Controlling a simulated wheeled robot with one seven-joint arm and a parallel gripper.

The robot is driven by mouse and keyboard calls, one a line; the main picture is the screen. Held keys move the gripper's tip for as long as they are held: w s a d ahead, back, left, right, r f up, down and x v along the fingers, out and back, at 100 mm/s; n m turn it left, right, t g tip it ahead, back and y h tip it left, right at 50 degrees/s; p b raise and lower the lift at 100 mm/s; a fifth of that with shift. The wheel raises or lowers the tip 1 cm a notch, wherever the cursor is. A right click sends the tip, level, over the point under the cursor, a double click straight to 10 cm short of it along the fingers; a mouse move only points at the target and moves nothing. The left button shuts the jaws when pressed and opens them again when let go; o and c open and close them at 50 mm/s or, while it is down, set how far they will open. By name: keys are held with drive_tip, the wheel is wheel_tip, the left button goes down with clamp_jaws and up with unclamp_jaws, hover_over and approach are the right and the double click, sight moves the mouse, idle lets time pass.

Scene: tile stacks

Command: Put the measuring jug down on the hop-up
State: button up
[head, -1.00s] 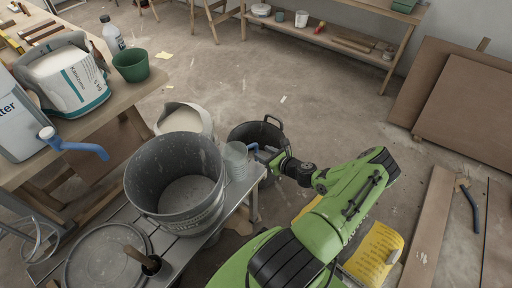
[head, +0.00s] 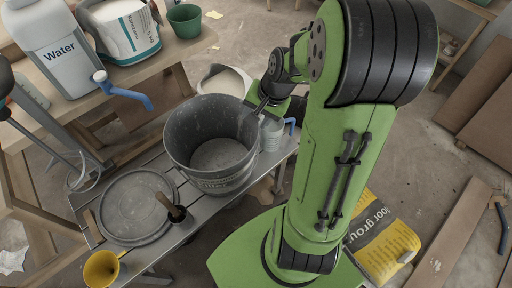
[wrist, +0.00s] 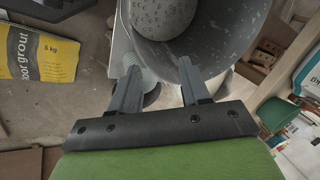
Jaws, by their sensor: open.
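The measuring jug (head: 271,134), pale and translucent with a blue handle, stands upright at the right end of the hop-up (head: 212,208), a grey slatted platform. It is beside the large grey bucket (head: 183,140). My gripper (head: 262,106) is open and empty, above the jug and close to the bucket's rim. In the wrist view the two fingers (wrist: 160,72) are spread apart. Part of the jug (wrist: 150,78) shows between them, and the bucket's wall is behind the right finger. My gripper partly hides the jug's top in the head view.
A grey lid (head: 128,210) and a brown-handled tool (head: 171,209) are on the hop-up, left of the bucket. A yellow cup (head: 101,268) is at its near left end. The bench behind holds a water container (head: 65,50) and a green pot (head: 185,20). A grout bag (head: 385,245) lies right.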

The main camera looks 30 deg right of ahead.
drive_tip(key=s+a+r+n+t+h, duration=0.1)
drive_tip(key=s+a+r+n, duration=0.4)
drive_tip(key=s+r, duration=0.1)
drive_tip(key=s+a+r+n+t, duration=0.1)
drive_tip(key=s+a+r+n, duration=0.3)
drive_tip(key=s, duration=0.5)
wheel_tip(320, 180, up, 2)
drive_tip(key=shift+a+r+n+h, duration=0.1)
drive_tip(key=shift+a+n+h, duration=0.3)
drive_tip(key=shift+n, duration=0.3)
